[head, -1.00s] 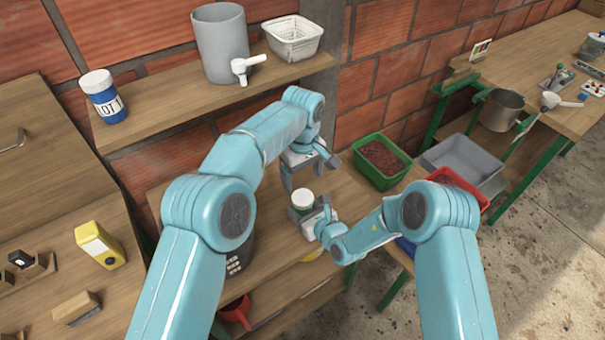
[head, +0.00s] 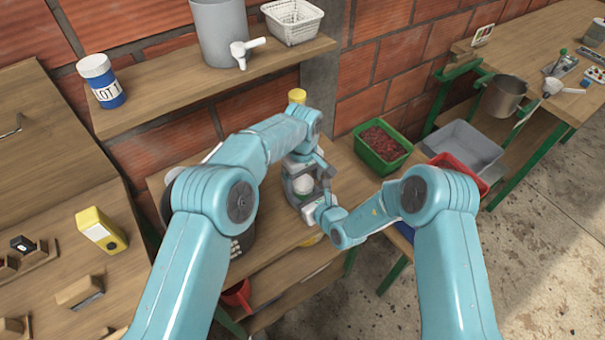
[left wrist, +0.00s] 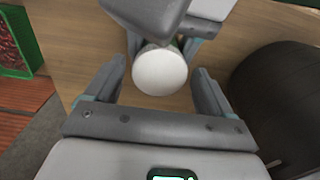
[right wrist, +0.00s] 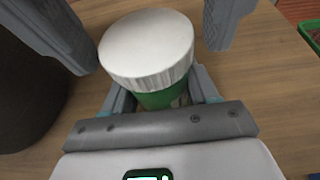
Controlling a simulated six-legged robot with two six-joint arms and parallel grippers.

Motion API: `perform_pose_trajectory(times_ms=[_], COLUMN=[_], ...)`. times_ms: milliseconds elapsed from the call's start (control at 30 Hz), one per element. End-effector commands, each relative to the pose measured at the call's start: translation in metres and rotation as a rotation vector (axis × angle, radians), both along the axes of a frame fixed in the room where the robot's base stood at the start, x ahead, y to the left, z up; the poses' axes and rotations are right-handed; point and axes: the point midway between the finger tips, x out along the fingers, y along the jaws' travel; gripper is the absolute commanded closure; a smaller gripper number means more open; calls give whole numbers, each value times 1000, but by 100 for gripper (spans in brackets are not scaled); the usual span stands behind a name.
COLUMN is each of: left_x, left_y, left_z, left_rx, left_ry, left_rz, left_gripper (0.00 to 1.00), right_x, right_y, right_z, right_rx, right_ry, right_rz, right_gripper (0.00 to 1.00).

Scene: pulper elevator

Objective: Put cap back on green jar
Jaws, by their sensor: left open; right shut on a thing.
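The green jar (right wrist: 160,99) is held by my right gripper (right wrist: 160,92), whose fingers are shut on its body. The white cap (right wrist: 148,48) sits on top of the jar; I cannot tell how tightly. The cap shows from above in the left wrist view (left wrist: 160,72) and as a small white disc in the head view (head: 303,185). My left gripper (left wrist: 159,68) is open above the jar, with one finger on each side of the cap and gaps between. In the head view the grippers hide most of the jar.
A dark round container (left wrist: 280,105) stands close beside the grippers. A green crate of red beans or cherries (head: 381,146) is at the bench's right end, with a grey tray (head: 464,147) beyond. A shelf (head: 215,80) runs along the wall behind.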

Motion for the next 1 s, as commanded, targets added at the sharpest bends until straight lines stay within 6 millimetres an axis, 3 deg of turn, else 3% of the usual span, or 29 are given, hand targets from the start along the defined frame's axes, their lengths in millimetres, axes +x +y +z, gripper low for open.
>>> perform_pose_trajectory(times_ms=[167, 333, 367, 567, 833, 1000], left_x=[0, 0, 0, 0, 0, 0], left_y=[0, 0, 0, 0, 0, 0], left_z=[0, 0, 0, 0, 0, 0], left_rx=[0, 0, 0, 1, 1, 0], left_ry=[0, 0, 0, 1, 0, 1], left_rz=[0, 0, 0, -54, -598, -817], left_gripper=[17, 72, 75, 76, 76, 76], right_x=[0, 0, 0, 0, 0, 0], right_y=[0, 0, 0, 0, 0, 0], right_z=[0, 0, 0, 0, 0, 0], right_rx=[0, 0, 0, 1, 0, 0], right_ry=[0, 0, 0, 1, 0, 0], right_rz=[0, 0, 0, 0, -1, -1], right_gripper=[100, 100, 100, 100, 100, 100])
